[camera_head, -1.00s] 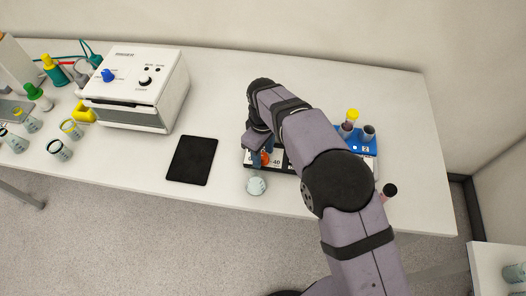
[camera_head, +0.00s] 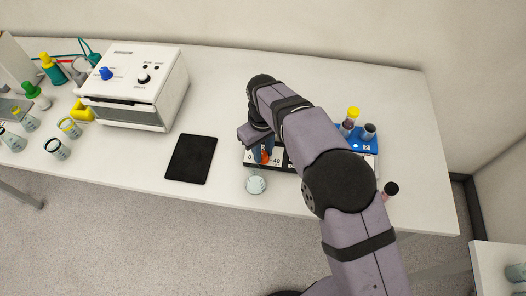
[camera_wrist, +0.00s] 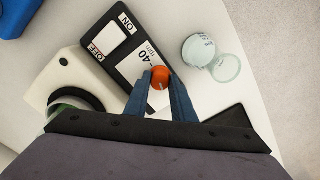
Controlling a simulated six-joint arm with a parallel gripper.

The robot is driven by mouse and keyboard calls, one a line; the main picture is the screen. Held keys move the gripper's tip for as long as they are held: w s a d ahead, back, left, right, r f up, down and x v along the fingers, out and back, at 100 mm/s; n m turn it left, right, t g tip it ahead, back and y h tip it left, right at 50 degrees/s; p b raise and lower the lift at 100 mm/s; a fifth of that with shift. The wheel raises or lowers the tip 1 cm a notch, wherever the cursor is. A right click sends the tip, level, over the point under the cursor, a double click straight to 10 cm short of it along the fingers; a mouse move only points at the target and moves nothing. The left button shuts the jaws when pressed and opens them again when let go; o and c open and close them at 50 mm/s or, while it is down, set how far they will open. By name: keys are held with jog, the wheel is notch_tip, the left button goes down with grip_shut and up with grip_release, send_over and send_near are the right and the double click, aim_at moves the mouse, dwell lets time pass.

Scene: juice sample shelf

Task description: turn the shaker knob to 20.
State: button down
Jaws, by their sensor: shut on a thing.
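The orange shaker knob (camera_wrist: 161,74) sits on a black control panel (camera_wrist: 123,68) and also shows, partly hidden, in the head view (camera_head: 265,156). My gripper (camera_wrist: 161,82) is shut on the knob, with one blue finger on each side of it. A small pale mark shows on the knob's near side in the wrist view. The panel label reads "40" and "rpm" beside the knob in the wrist view. In the head view "0" and "40" flank the knob. The 20 mark and the exact pointer setting cannot be made out.
A white ON/OFF rocker switch (camera_wrist: 114,35) is on the same panel. A clear container with a pale lid (camera_head: 256,185) stands close to the knob. A black tablet (camera_head: 191,158) lies left, a white device (camera_head: 137,88) behind it. A blue tube rack (camera_head: 368,145) is right.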

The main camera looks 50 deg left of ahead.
aim_at(263, 154)
jog(key=m, duration=0.3)
jog(key=shift+m, duration=0.4)
jog(key=m+b, duration=0.1)
jog(key=m, duration=0.2)
jog(key=shift+m, duration=0.3)
jog(key=m, duration=0.6)
jog(key=shift+w, duration=0.1)
jog(key=shift+r+m, duration=0.1)
jog(key=shift+m, duration=0.3)
jog(key=c, duration=1.5)
grip_release()
jog(key=shift+r+b, duration=1.3)
jog(key=shift+r, duration=2.35)
